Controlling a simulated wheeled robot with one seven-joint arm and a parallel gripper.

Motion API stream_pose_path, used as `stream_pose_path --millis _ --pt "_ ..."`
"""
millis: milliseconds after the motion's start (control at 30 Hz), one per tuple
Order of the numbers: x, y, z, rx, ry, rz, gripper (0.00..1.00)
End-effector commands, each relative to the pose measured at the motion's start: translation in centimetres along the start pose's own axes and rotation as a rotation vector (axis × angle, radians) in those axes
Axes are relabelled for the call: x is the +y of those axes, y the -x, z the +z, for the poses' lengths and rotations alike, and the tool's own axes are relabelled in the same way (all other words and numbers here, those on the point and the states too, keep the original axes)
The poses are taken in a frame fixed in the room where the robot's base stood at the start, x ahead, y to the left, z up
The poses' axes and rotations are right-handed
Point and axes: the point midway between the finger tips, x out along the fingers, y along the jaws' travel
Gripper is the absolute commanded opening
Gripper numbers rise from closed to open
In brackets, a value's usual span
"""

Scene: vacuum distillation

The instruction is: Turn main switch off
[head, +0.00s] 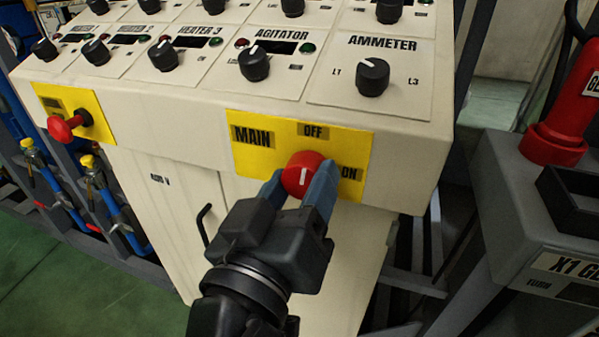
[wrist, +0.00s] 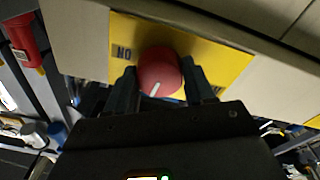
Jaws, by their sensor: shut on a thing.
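The main switch is a round red knob (head: 303,172) on a yellow plate (head: 256,160) on the front of the cream control cabinet. The plate reads MAIN at left, OFF at top and ON at right. The white mark on the knob points nearly straight up, toward the OFF label, in the head view. My gripper (head: 304,188) is shut on the knob, one blue finger on each side. In the wrist view the red knob (wrist: 158,72) sits between the dark fingers (wrist: 162,85), and its white mark and the ON label show. Part of the plate is hidden behind my gripper.
A red push button (head: 66,127) on another yellow plate sticks out at the left. Black dials, including the ammeter dial (head: 372,76), stand on the sloped panel above. A grey machine (head: 500,190) with a red cylinder (head: 566,110) stands at the right. Green floor shows at lower left.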

Motion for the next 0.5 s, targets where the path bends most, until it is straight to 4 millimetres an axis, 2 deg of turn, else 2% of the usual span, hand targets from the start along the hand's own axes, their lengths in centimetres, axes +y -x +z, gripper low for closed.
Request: stream_pose_path --millis 200,500 --pt "0.04 -0.01 0.01 0.002 0.099 -0.005 0.23" --pt "-0.03 0.02 0.09 0.005 0.147 -0.009 0.23"
